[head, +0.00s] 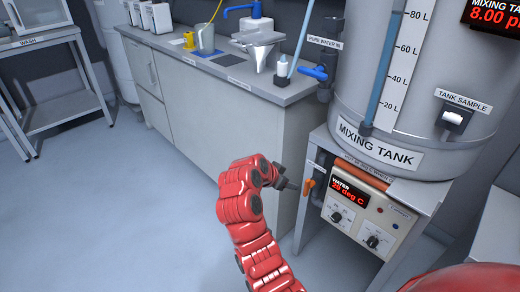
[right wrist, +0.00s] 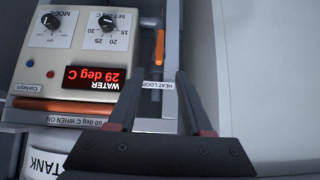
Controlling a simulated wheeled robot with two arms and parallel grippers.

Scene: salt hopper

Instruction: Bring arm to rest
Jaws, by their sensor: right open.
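My right gripper (head: 291,184) is at the end of the red arm in the middle of the head view, beside the heater cabinet under the mixing tank (head: 376,150). In the right wrist view its two dark fingers (right wrist: 161,78) are apart, with nothing held between them. An orange valve handle (head: 308,186) is just right of the gripper in the head view. In the right wrist view the handle (right wrist: 159,47) lies beyond the fingertips, above a HEAT LOOP label (right wrist: 155,86); contact is not visible. My left gripper is in neither view.
The heater panel (head: 357,214) reads WATER 29 deg C in the right wrist view and has two knobs. A wash stand (head: 62,112) is far left. Open floor (head: 110,215) lies left.

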